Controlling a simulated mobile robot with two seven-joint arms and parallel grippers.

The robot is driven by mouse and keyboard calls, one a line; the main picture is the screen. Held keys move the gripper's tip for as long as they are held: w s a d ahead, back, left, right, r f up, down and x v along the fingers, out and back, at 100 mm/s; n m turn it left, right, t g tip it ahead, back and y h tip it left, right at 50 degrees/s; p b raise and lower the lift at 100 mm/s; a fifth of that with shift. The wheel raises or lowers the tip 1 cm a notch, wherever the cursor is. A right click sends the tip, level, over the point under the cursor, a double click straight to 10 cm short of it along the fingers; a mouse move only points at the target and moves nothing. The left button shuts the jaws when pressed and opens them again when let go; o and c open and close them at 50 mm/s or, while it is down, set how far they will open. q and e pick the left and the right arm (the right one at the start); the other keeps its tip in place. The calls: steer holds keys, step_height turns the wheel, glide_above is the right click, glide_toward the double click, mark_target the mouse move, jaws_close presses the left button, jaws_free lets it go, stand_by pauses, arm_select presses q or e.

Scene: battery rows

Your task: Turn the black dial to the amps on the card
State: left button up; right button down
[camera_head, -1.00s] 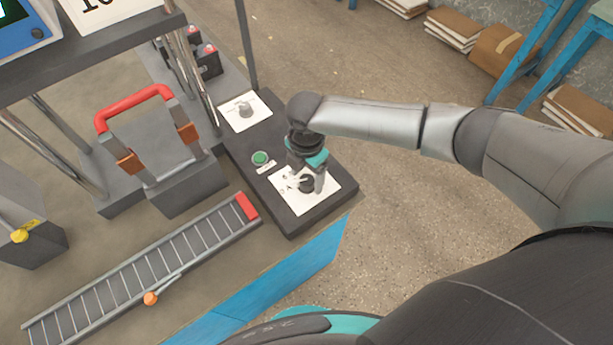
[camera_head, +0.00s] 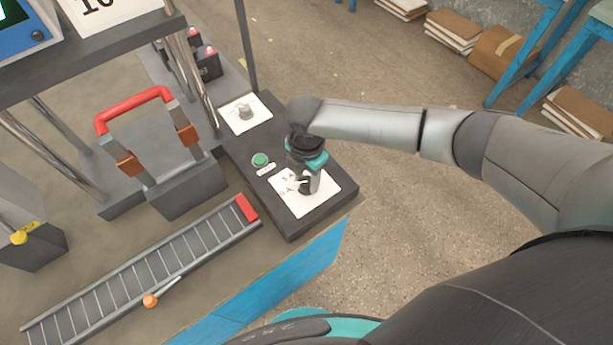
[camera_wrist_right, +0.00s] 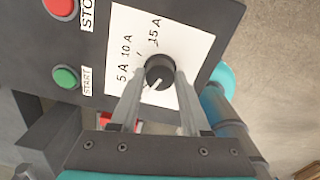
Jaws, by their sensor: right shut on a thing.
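The black dial (camera_wrist_right: 160,69) sits on a white plate (camera_wrist_right: 195,50) lettered 5 A, 10 A and 15 A. In the right wrist view its white pointer line slants to the lower left, below the 5 A label. My right gripper (camera_wrist_right: 159,78) is shut on the dial, one finger at each side. In the head view the gripper (camera_head: 306,185) reaches down over the plate (camera_head: 322,200) and hides much of the dial. The card (camera_head: 115,12) at the top left shows "10"; the rest is cut off. My left gripper is out of view.
A green START button (camera_head: 260,159) is beside the plate, and a red STOP button (camera_wrist_right: 60,7) shows in the wrist view. A grey knob (camera_head: 245,111) is on a second plate behind.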

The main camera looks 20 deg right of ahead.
stand_by(0.3)
steer(key=m+p, duration=0.3)
steer(key=shift+s+r+p, duration=0.1)
steer(key=shift+r+p, duration=0.1)
steer(key=shift+p, duration=0.15)
steer(key=m+p, duration=0.3)
steer(key=m, duration=0.1)
steer(key=shift+m, duration=0.4)
steer(key=m+p, duration=0.3)
steer(key=m, duration=0.2)
steer(key=shift+f, duration=0.1)
steer(key=shift+f+m+p, duration=0.1)
steer(key=shift+m+p, duration=0.85)
steer(key=shift+m, duration=1.55)
steer(key=shift+c, duration=1.9)
jaws_free()
